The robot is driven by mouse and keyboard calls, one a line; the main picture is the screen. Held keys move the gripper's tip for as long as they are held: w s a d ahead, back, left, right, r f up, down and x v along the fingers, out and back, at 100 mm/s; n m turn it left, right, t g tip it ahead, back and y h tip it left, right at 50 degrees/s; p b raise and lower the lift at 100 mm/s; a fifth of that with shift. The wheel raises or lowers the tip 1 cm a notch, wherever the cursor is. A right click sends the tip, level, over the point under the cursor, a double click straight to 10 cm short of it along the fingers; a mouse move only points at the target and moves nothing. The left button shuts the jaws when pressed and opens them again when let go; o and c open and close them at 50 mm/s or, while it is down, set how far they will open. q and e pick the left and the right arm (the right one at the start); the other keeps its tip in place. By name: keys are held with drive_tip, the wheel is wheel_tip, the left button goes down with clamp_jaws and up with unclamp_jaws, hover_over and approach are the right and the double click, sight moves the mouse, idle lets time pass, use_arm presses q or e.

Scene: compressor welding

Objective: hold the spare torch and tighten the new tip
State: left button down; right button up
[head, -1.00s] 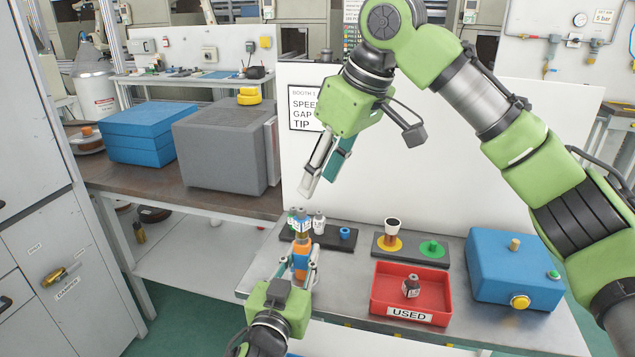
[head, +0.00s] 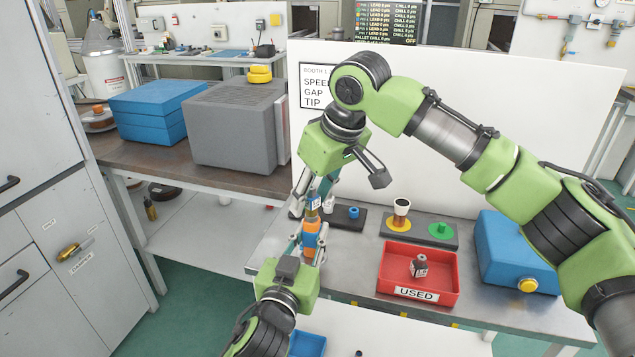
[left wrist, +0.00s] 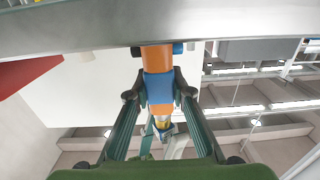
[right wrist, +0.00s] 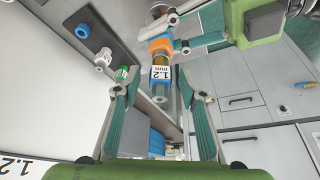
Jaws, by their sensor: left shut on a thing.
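The spare torch (head: 310,238) is orange with a blue band and stands upright near the table's left front edge. My left gripper (head: 308,252) is shut on its body, also seen in the left wrist view (left wrist: 158,95). The new tip (right wrist: 160,75), labelled 1.2 mm, is at the torch's upper end. My right gripper (head: 312,200) is above the torch, pointing down. In the right wrist view its fingers (right wrist: 160,95) are apart on either side of the tip, with gaps showing. The tip is partly hidden by fingers in the head view.
A dark rack (head: 343,222) with small white and blue pieces is just behind the torch. A red USED bin (head: 440,291) holds a dark labelled piece. A dark tray (head: 420,231) has yellow and green pads. A blue box (head: 505,245) is at right.

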drive_tip(key=shift+f, duration=0.25)
clamp_jaws()
drive_tip(key=c, duration=0.7)
unclamp_jaws()
clamp_jaws()
drive_tip(key=m+h, duration=0.1)
drive_tip(key=m, duration=0.2)
drive_tip(key=m+t, duration=0.1)
drive_tip(key=m, duration=0.1)
drive_tip(key=shift+w+m+h, duration=0.1)
drive_tip(key=shift+m+h, duration=0.3)
